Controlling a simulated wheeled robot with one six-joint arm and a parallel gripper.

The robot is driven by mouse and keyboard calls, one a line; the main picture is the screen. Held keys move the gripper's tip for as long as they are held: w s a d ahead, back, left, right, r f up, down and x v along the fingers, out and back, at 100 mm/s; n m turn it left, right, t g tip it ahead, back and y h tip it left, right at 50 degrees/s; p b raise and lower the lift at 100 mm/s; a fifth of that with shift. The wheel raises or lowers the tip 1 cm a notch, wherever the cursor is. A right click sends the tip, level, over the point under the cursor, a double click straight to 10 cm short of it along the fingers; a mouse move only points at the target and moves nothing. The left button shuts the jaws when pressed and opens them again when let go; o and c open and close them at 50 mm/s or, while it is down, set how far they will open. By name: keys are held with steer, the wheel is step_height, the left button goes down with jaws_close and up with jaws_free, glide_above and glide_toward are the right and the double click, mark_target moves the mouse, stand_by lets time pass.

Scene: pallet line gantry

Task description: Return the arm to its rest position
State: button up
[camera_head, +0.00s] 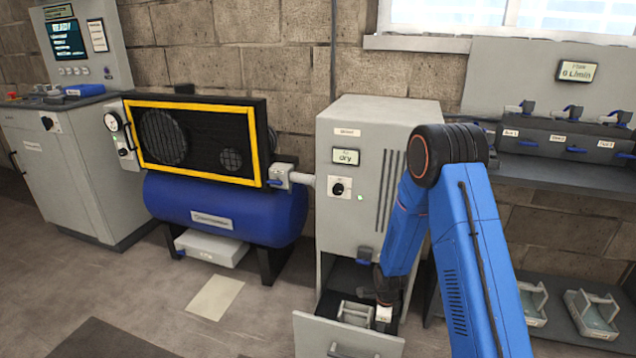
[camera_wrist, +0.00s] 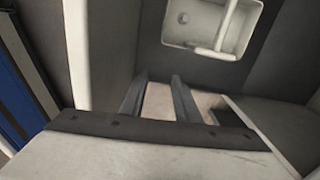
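My blue arm (camera_head: 405,225) reaches down to the open drawer (camera_head: 335,338) at the foot of the grey dryer cabinet (camera_head: 362,125). My gripper (camera_head: 384,298) is small and partly hidden there, at the drawer's right side. In the wrist view, the two dark fingers of my gripper (camera_wrist: 158,98) stand apart with a gap between them. I see nothing clearly held. A pale handled tray (camera_wrist: 210,28) lies beyond the fingertips, apart from them. It also shows inside the drawer in the head view (camera_head: 354,313).
The cabinet and drawer walls are close around my gripper. A blue compressor tank (camera_head: 225,205) stands left, and a control cabinet (camera_head: 60,165) farther left. A valve shelf (camera_head: 570,178) is at right, with handled trays (camera_head: 592,316) below.

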steer(key=s+d+r+n+t, duration=0.1)
steer(key=s+r+n, duration=0.2)
steer(key=r, duration=0.8)
steer(key=s+d+r+n+t, duration=0.1)
steer(key=s+d+r+n, duration=0.2)
steer(key=r, duration=0.8)
steer(key=s+r+n, duration=0.3)
steer(key=r+n, duration=0.1)
steer(key=r, duration=0.6)
steer(key=s+d+r+n+t, duration=0.1)
steer(key=s+r+n, duration=0.4)
steer(key=s, duration=0.7)
steer(key=s+d+r+n+t, duration=0.1)
steer(key=s+d+r+n, duration=0.1)
steer(key=s+r+n, duration=0.4)
steer(key=s+r, duration=0.4)
steer(key=s, duration=0.2)
steer(key=shift+s+r+t, duration=0.15)
steer(key=shift+s+t, duration=0.15)
steer(key=shift+t, duration=0.1)
